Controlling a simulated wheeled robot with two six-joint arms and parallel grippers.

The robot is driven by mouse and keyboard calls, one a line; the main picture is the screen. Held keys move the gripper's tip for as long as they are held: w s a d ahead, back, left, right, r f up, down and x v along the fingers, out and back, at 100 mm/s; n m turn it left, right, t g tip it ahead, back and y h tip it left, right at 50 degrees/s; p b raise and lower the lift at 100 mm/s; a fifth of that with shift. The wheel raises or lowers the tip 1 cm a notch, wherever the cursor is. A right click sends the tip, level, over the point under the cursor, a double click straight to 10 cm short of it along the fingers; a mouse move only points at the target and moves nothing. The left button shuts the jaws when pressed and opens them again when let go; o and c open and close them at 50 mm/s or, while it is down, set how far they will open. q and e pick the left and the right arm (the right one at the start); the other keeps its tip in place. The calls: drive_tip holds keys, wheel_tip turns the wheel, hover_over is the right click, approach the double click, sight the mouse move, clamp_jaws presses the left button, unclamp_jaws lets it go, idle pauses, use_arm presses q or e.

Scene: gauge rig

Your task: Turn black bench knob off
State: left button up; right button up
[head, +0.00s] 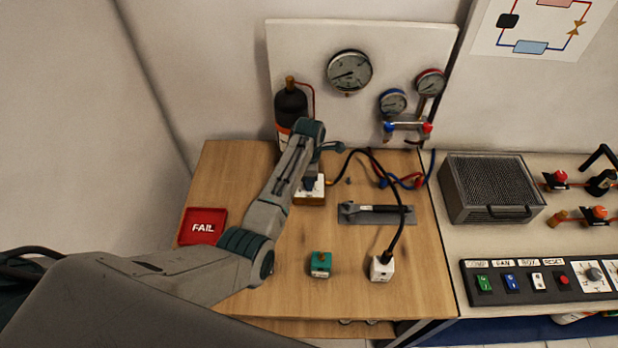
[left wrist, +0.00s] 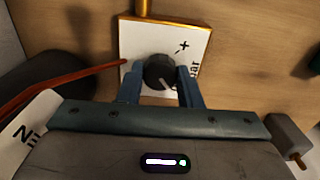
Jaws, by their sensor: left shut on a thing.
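The black bench knob (left wrist: 159,72) sits on a white-faced regulator block (left wrist: 190,38) with a brass edge, in the left wrist view. In the head view the block (head: 311,190) stands on the wooden bench, partly hidden by my left arm. My left gripper (left wrist: 162,88) is over the block, its two blue fingers on either side of the knob and shut on it. In the head view the fingertips are hard to make out beside the arm. My right gripper is in neither view.
A dark bottle (head: 290,105) stands behind my left arm. A red FAIL card (head: 203,226), a green block (head: 320,264), a white block (head: 382,268) with a black hose and a grey tool plate (head: 350,216) lie on the bench. A grey vented box (head: 490,188) stands right.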

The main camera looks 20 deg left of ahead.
use_arm(q)
drive_tip(key=shift+w+r, duration=0.15)
drive_tip(key=shift+r, duration=0.05)
drive_tip(key=o, duration=0.8)
drive_tip(key=shift+o, duration=0.9)
drive_tip(key=shift+f, duration=0.1)
wheel_tip(320, 180, up, 11)
drive_tip(key=b, duration=0.3)
drive_tip(key=shift+b, duration=0.3)
drive_tip(key=shift+f, duration=0.15)
